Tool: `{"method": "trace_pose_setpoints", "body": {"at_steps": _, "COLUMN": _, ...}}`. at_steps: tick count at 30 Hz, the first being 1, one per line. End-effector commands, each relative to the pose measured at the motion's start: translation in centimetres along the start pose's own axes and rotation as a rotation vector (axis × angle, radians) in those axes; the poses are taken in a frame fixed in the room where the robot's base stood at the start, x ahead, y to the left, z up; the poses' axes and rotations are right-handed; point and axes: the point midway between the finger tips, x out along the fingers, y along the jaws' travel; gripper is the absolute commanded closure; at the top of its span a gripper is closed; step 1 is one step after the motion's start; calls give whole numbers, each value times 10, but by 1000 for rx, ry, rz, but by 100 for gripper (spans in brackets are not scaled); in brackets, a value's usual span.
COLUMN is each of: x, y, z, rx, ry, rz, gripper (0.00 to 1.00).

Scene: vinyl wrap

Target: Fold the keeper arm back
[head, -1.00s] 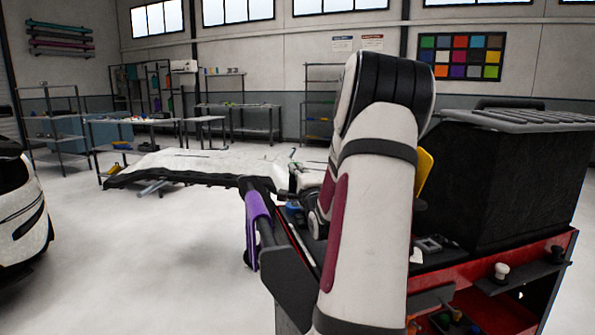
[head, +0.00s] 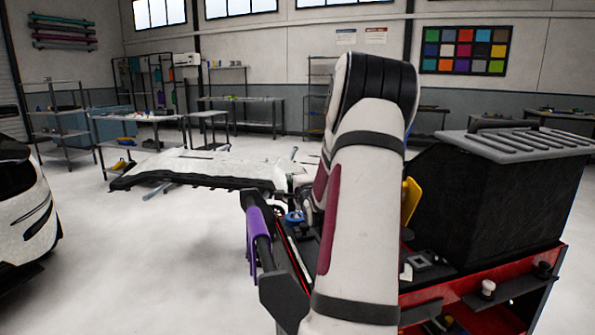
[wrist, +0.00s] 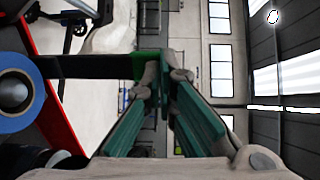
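The keeper arm seems to be the dark flat bar (wrist: 95,66) with a green end (wrist: 148,64) in the wrist view. It reaches from the red cart edge at the left to my fingertips. My gripper (wrist: 166,80) has teal finger pads, with a narrow gap between them. The bar's green end lies at the left fingertip, partly hidden by it. I cannot tell whether they touch. In the head view my arm hides the gripper and most of the bar. A blue-rimmed roll (wrist: 16,95) is left of the gripper; its blue ring (head: 295,217) also shows in the head view.
The red cart (head: 525,291) carries a large black bin (head: 490,205) at the right. A purple cloth (head: 256,240) hangs on the cart's black handle. Floor is clear at the left, near a white car (head: 25,215).

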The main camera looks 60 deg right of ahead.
Motion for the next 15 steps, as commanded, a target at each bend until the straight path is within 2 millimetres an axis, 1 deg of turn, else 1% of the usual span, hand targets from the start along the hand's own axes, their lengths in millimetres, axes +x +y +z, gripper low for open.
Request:
{"method": "trace_pose_setpoints", "body": {"at_steps": 1, "x": 2, "y": -8, "z": -1, "rx": 0, "ry": -2, "rz": 26, "gripper": 100}}
{"method": "trace_pose_setpoints", "body": {"at_steps": 15, "x": 31, "y": -10, "z": -1, "rx": 1, "ry": -2, "rz": 289, "gripper": 100}}
